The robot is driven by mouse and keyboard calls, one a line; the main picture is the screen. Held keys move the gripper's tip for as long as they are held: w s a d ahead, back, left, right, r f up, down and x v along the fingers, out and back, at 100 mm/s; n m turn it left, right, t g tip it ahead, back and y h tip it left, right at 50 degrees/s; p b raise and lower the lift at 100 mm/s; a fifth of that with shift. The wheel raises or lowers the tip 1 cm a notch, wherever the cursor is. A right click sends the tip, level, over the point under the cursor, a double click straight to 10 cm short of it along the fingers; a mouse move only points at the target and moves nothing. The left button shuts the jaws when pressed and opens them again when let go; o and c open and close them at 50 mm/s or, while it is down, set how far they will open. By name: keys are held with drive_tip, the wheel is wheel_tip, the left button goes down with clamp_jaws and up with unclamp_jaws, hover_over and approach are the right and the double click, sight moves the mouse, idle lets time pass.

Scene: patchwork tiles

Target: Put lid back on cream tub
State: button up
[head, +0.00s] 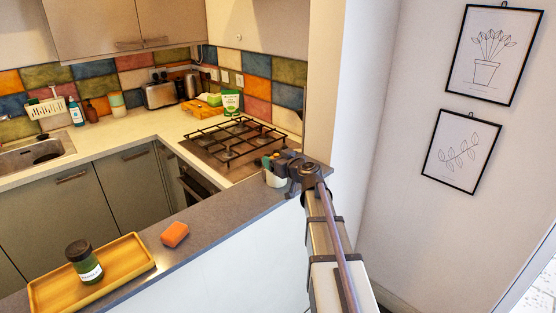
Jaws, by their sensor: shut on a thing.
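My gripper (275,162) is at the far end of the grey ledge, beside the hob. It is shut, but what it holds is too small and too covered to make out. A whitish tub-like thing (275,180) shows just under the jaws, partly hidden by my gripper. I cannot tell whether it is the cream tub or whether the jaws touch it. Small green and blue bits show at the jaws. No separate lid can be made out.
A wooden tray (130,262) holds a green jar (92,272) with a dark cap at the ledge's near end. An orange sponge (174,234) lies next to the tray. The hob (235,143) is behind my gripper. The ledge (232,212) between sponge and gripper is clear.

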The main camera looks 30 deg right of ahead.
drive_tip(key=shift+f, duration=0.1)
idle(0.7)
drive_tip(key=o, duration=0.8)
wheel_tip(320, 180, up, 7)
drive_tip(key=p, duration=0.7)
clamp_jaws()
idle(0.9)
